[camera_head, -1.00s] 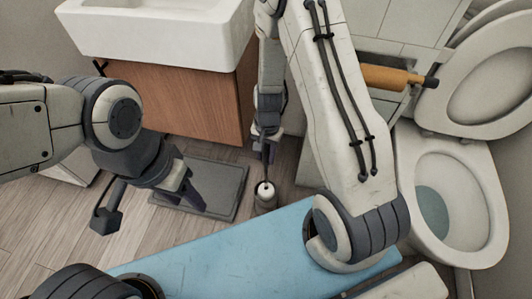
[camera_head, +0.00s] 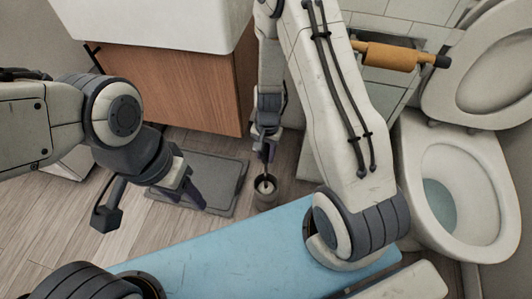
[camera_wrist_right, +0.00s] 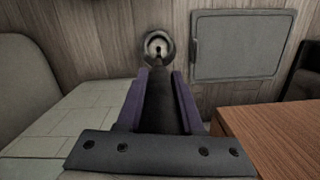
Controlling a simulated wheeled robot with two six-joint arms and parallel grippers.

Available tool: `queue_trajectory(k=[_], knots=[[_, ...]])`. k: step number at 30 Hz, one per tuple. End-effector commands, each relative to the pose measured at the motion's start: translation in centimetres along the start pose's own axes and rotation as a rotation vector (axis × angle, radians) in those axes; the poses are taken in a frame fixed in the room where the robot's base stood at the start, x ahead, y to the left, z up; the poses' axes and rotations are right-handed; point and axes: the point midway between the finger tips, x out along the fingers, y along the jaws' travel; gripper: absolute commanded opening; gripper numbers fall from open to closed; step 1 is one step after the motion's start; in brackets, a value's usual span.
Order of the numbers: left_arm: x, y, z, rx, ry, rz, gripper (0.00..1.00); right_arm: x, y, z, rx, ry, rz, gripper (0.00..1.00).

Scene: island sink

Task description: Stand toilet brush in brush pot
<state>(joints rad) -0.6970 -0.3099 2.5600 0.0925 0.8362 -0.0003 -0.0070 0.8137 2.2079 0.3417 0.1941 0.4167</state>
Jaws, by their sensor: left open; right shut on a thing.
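The brush pot (camera_head: 265,202) is a small grey cup standing on the floor between the grey mat and the blue surface. My right gripper (camera_head: 266,150) is above it, shut on the dark handle of the toilet brush (camera_head: 266,176). The brush points down, and its lower end is within the pot's rim. In the right wrist view the dark handle (camera_wrist_right: 160,105) lies between the purple fingers, and the pot (camera_wrist_right: 158,47) shows round the brush's far end. The pot's bottom is hidden. My left gripper (camera_head: 188,192) is open and empty over the mat.
The grey mat (camera_head: 222,188) lies left of the pot. A wooden sink cabinet (camera_head: 170,90) stands behind it. The blue surface (camera_head: 220,250) is in front. A toilet (camera_head: 455,200) and an orange roll (camera_head: 395,56) are at the right.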

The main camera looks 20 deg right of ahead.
Motion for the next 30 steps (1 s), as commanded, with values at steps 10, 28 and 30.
queue_trajectory(k=[10, 28, 30], knots=[[0.5, 0.0, 0.0, 0.000, 0.000, 0.000, 0.50, 1.0, 0.2, 0.1, -0.001, -0.003, 0.007, 0.71], [-3.7, 0.3, -0.2, 0.000, 0.000, 0.000, 0.50, -6.2, 0.1, 0.0, -0.002, 0.007, -0.003, 0.71], [-4.3, 0.3, -0.2, 0.000, 0.000, 0.000, 0.50, -7.6, 0.0, 0.0, 0.000, 0.008, -0.004, 0.71]])
